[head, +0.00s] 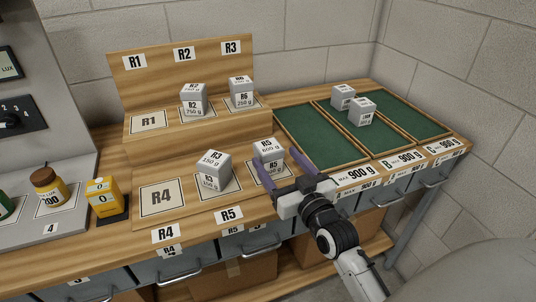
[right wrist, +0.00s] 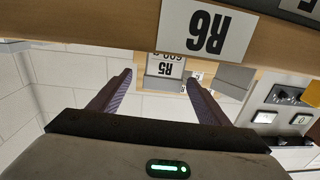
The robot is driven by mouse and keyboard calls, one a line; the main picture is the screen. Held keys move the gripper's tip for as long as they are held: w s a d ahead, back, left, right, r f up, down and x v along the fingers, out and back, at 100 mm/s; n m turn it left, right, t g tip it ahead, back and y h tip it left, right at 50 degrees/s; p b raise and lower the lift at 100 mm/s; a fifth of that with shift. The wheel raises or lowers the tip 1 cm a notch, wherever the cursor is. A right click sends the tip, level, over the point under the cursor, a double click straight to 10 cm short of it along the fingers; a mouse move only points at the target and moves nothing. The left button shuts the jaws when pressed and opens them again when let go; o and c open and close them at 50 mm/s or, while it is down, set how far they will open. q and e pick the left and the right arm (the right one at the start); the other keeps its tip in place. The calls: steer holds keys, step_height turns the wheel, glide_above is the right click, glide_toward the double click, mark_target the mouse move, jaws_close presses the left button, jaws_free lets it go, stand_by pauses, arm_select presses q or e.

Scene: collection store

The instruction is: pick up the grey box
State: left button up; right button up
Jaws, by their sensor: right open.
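Several small grey boxes with white labels show in the head view. The R5 600 g box (head: 268,149) stands at the front right of the lower wooden shelf. My right gripper (head: 281,160) is open and empty, its purple fingers pointing toward this box. The right finger partly overlaps the view near it. In the right wrist view the R5 box (right wrist: 164,67) appears beyond and between the spread fingertips (right wrist: 158,80). Contact cannot be told. The R3 150 g box (head: 212,169) stands left of it. The R2 box (head: 193,98) and R6 box (head: 241,92) stand on the upper step. My left gripper is not in view.
Two more grey boxes (head: 343,97) (head: 362,111) stand on the green trays (head: 310,138) at the right. A yellow box (head: 103,196) and a brown jar (head: 48,188) stand at the left. The R1 (head: 149,121) and R4 (head: 161,196) places are empty.

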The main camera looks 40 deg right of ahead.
mark_target(269, 151)
steer(key=w, duration=0.4)
steer(key=shift+w+d+f, duration=0.1)
steer(key=shift+w+d, duration=0.1)
steer(key=shift+w, duration=0.2)
steer(key=c, duration=1.4)
steer(key=shift+c, duration=1.2)
